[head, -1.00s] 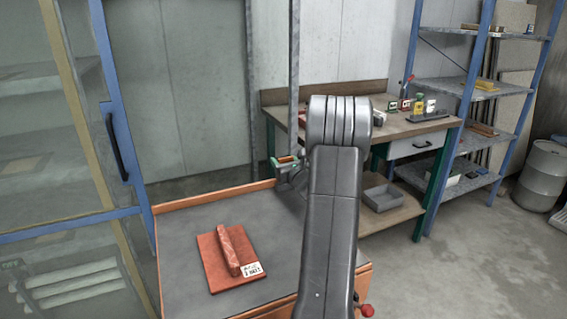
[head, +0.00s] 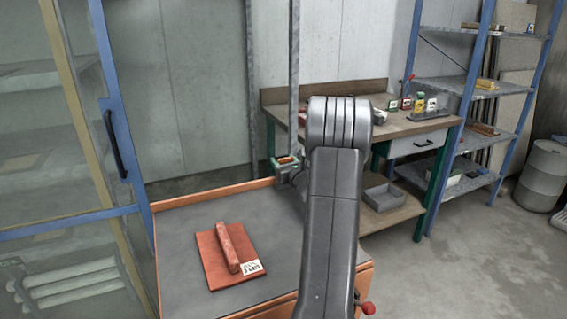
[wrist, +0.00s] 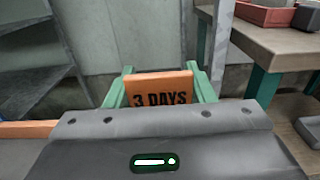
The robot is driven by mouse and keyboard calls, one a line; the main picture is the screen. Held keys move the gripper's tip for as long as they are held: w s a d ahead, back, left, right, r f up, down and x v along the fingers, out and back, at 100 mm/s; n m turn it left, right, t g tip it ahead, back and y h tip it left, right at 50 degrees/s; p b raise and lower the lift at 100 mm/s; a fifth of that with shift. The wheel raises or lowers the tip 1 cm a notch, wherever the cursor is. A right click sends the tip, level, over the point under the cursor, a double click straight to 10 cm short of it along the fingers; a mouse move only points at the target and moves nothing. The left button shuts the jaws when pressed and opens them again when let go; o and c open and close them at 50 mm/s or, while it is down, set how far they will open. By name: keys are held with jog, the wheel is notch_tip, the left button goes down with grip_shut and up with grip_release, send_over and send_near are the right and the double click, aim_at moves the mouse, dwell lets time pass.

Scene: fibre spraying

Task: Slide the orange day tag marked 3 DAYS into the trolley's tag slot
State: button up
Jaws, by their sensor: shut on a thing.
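My gripper (head: 286,164) is shut on the orange day tag (wrist: 160,88), beyond my arm in the head view. In the wrist view the tag stands upright between the two green fingers, with "3 DAYS" in black facing the camera. Its lower edge is hidden behind the grey gripper body. The trolley (head: 185,262) has a grey top and an orange rim, and stands in front of me. The gripper shows near its back right corner in the head view. I cannot make out the tag slot in either view.
A red plate (head: 210,267) with a red bar (head: 229,247) and a white label (head: 253,267) lies on the trolley. A grey post (head: 293,70) rises behind the gripper. A workbench (head: 420,128) and blue shelving (head: 478,85) stand at right, a glass-fronted blue frame (head: 110,110) at left.

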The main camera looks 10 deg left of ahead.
jog(key=shift+f+b, duration=1.1)
jog(key=o, duration=1)
jog(key=shift+o, duration=0.2)
jog(key=v, duration=1.3)
jog(key=shift+s+d, duration=0.25)
jog(key=shift+s, duration=0.1)
jog(key=x, duration=1.4)
jog(key=shift+r+p, duration=0.3)
jog(key=shift+p, duration=0.05)
jog(key=shift+s, duration=0.1)
